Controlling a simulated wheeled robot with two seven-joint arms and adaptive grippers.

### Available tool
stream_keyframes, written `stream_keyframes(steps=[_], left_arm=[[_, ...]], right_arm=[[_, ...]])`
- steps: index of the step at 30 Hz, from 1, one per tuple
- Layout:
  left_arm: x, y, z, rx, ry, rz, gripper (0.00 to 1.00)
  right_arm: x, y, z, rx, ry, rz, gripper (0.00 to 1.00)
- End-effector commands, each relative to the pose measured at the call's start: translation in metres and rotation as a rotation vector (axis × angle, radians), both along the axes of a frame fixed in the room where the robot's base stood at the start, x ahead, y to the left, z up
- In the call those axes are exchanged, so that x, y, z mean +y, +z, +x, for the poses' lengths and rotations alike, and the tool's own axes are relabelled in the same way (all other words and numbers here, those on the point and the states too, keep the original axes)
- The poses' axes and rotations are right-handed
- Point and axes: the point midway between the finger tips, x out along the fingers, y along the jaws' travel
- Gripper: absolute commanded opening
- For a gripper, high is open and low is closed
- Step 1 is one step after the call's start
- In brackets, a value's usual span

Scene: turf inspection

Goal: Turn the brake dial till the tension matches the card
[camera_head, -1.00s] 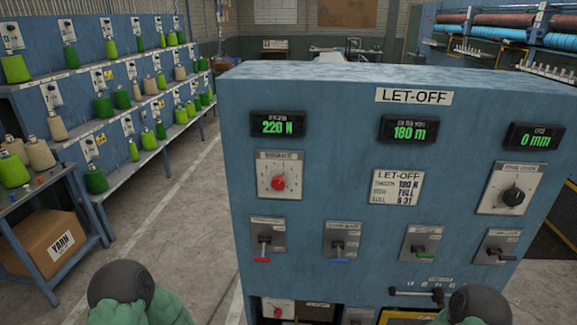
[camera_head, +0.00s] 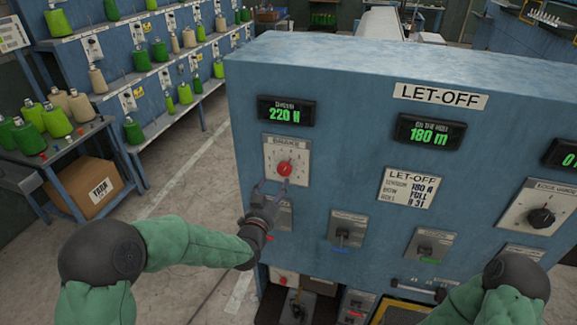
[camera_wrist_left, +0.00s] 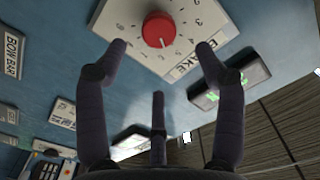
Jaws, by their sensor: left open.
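The brake dial is a round red knob (camera_head: 285,169) on a pale square plate (camera_head: 270,150) at the panel's left. My left gripper (camera_head: 271,187) is open and empty, its fingertips just below and in front of the knob. In the left wrist view the red knob (camera_wrist_left: 158,29) lies beyond the spread fingers (camera_wrist_left: 160,55), which do not visibly touch it. The tension display (camera_head: 286,111) above reads 220 N. The white LET-OFF card (camera_head: 408,188) appears to give tension 180; its small print is blurred. My right arm shows at lower right, its gripper out of view.
A black edge dial (camera_head: 541,216) is at right.

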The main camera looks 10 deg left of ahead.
Motion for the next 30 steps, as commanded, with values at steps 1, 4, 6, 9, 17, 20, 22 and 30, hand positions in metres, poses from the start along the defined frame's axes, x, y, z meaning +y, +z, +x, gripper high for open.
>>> stream_keyframes(steps=[1, 4, 6, 9, 17, 20, 22, 30], left_arm=[[-0.001, -0.001, 0.006, 0.001, -0.001, 0.000, 0.69], [-0.001, -0.002, 0.020, 0.001, -0.001, -0.001, 0.69], [-0.002, -0.002, 0.032, 0.002, -0.002, -0.001, 0.69], [-0.003, -0.002, 0.050, 0.003, -0.001, -0.002, 0.69], [-0.004, -0.002, 0.086, 0.004, -0.001, -0.003, 0.69], [-0.004, -0.002, 0.094, 0.004, -0.001, -0.003, 0.69], [-0.004, -0.001, 0.098, 0.002, 0.000, -0.003, 0.69], [-0.004, -0.001, 0.100, 0.003, -0.001, -0.003, 0.69]], right_arm=[[0.000, -0.001, 0.000, 0.001, 0.000, 0.000, 0.00], [0.000, -0.002, 0.000, 0.001, 0.000, 0.000, 0.00], [0.000, -0.003, 0.000, 0.001, 0.000, 0.000, 0.00], [0.000, -0.004, 0.000, 0.000, 0.000, 0.000, 0.00], [0.000, -0.006, 0.000, 0.000, 0.000, 0.000, 0.00], [0.000, -0.006, 0.000, 0.000, 0.000, 0.000, 0.00], [0.000, -0.006, 0.000, 0.000, 0.000, 0.000, 0.00], [0.000, -0.006, 0.000, 0.000, 0.000, 0.000, 0.00]])
